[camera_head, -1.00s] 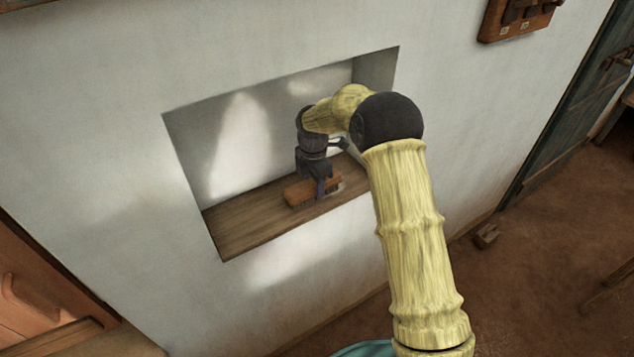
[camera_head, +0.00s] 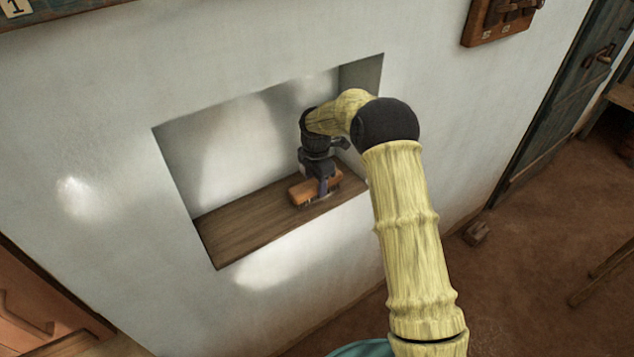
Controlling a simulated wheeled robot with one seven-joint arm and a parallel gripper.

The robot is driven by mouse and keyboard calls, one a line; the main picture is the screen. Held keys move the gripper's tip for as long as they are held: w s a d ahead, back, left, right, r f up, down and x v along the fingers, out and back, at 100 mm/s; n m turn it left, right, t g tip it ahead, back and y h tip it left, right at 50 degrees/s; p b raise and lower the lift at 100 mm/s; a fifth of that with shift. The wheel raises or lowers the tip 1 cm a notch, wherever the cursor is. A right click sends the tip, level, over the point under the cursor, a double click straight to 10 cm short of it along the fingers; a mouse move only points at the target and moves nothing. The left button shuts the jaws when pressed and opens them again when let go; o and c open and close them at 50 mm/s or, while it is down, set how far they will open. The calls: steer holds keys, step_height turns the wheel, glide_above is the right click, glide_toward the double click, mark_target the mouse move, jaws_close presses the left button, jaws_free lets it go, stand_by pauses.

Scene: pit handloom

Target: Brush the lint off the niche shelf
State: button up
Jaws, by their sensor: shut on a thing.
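The niche shelf (camera_head: 245,226) is a dark wooden board at the bottom of a recess in the white wall. My gripper (camera_head: 321,187) is inside the niche, pointing down over the right half of the shelf. It is shut on an orange-brown wooden brush (camera_head: 302,193), which is at the shelf surface near its front edge. The brush's underside is hidden, so I cannot tell how firmly it touches. I cannot make out any lint on the bare left part of the shelf. My arm hides part of the niche's right side.
The niche's side walls and back wall (camera_head: 240,140) close in around my gripper. A wooden rack (camera_head: 500,20) hangs on the wall at upper right. A dark door (camera_head: 565,90) stands at right. A small block (camera_head: 477,233) lies on the brown floor. The shelf's left half is clear.

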steer(key=shift+w+d+f+p, duration=0.1)
steer(key=shift+w+d+p, duration=0.1)
steer(key=shift+w+d, duration=0.3)
steer(key=shift+w+d+p, duration=0.15)
steer(key=shift+w+d, duration=0.1)
steer(key=shift+d, duration=0.4)
steer(key=shift+d, duration=0.1)
steer(key=shift+w+d+p, duration=0.3)
steer(key=shift+w+d, duration=0.15)
steer(key=shift+d, duration=0.15)
steer(key=shift+w+d+p, duration=0.3)
steer(key=shift+w+d, duration=0.1)
steer(key=shift+d, duration=0.2)
steer(key=shift+r, duration=0.2)
